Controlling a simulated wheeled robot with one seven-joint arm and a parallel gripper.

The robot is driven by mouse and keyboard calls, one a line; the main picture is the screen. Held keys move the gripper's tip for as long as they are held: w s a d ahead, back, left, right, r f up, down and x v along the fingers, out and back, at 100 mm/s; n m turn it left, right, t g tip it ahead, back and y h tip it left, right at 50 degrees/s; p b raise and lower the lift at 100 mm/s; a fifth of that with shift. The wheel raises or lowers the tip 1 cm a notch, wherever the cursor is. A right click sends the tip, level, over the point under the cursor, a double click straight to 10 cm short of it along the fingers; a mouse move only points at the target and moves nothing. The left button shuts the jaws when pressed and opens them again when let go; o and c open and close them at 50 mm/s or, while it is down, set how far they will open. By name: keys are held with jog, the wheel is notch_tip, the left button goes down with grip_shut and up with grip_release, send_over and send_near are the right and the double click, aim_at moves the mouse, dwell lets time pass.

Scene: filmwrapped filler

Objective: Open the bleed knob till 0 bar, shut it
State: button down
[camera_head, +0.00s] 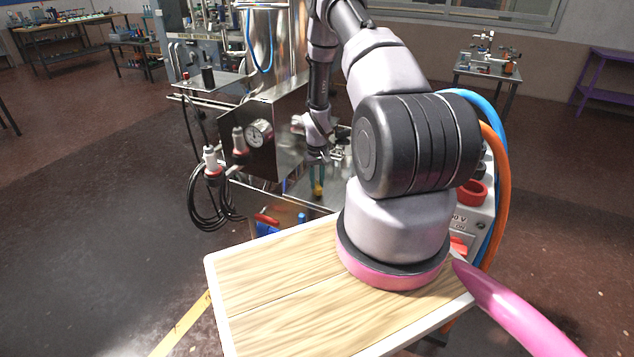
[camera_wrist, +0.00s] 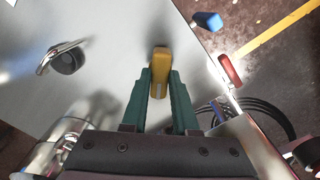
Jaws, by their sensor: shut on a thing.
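My gripper (camera_wrist: 166,100) shows in the wrist view with its two green fingers shut on a yellow knob (camera_wrist: 160,62). The knob's elongated top sticks out between and past the fingertips, over a grey metal surface. In the head view the yellow knob (camera_head: 318,188) shows small below my gripper (camera_head: 306,176), beside the steel cabinet. A round pressure gauge (camera_head: 259,133) with a white dial sits on the cabinet's front face. Its needle is too small to read. It cannot be told whether the yellow knob is the bleed knob.
A steel lever (camera_wrist: 60,56) stands on the metal surface at the left in the wrist view. A red handle (camera_wrist: 230,70) and a blue one (camera_wrist: 208,21) lie along its right edge. Black hoses (camera_head: 207,205) hang left of the cabinet. A wooden top (camera_head: 270,290) is bare in front.

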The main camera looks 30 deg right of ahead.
jog(key=shift+m, duration=0.3)
jog(key=m, duration=0.3)
jog(key=shift+m, duration=0.4)
jog(key=m, duration=0.4)
jog(key=shift+m, duration=0.3)
jog(key=m, duration=0.4)
jog(key=shift+m, duration=2)
jog(key=c, duration=0.7)
grip_release()
